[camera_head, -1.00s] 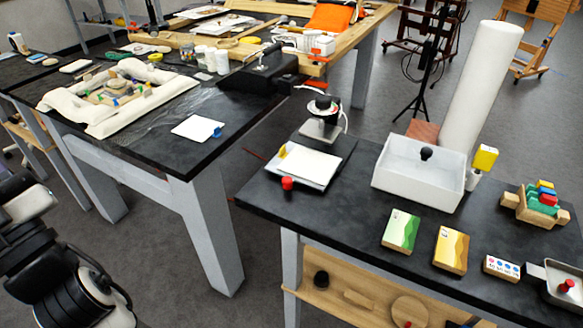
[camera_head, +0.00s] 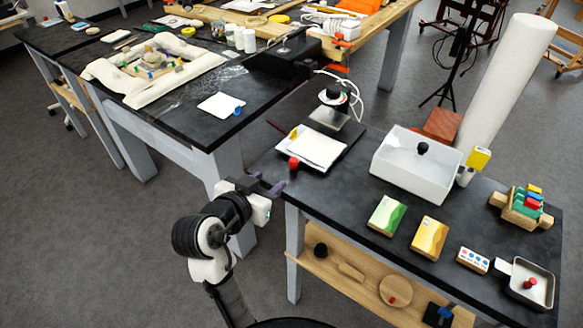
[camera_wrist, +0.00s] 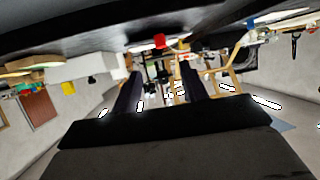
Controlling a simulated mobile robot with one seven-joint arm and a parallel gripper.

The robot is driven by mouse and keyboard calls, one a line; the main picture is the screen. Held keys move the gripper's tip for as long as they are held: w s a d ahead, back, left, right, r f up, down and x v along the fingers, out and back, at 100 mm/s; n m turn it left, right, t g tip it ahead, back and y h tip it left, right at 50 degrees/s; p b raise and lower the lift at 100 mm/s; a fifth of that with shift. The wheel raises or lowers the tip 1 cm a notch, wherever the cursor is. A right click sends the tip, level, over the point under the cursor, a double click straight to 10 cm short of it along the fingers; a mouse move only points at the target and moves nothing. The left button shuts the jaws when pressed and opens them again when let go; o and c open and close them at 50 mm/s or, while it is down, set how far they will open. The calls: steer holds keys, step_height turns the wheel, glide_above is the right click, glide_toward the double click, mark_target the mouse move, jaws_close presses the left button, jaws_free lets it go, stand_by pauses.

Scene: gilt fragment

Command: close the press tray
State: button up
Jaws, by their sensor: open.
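The press tray (camera_head: 318,148) is a flat white plate on a dark base at the left end of the right-hand black table. It has a red knob (camera_head: 294,163) at its front and a yellow tab at its left edge. It sticks out in front of the small press (camera_head: 332,108), which has a round black-and-white head. My gripper (camera_head: 267,183) is open and empty, in front of the table's left corner, a short way below and left of the red knob. In the wrist view the two dark fingers (camera_wrist: 160,88) stand apart, with the red knob (camera_wrist: 159,41) above them.
A white bin (camera_head: 412,172) with a black knob stands right of the tray. Green (camera_head: 386,215) and yellow (camera_head: 428,237) boxes lie near the front edge. A wooden shelf (camera_head: 345,280) runs below. Another black table (camera_head: 190,120) stands at left, with a floor gap between.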

mark_target(291, 164)
steer(key=b+x, duration=0.3)
steer(key=x, duration=1)
jaws_close()
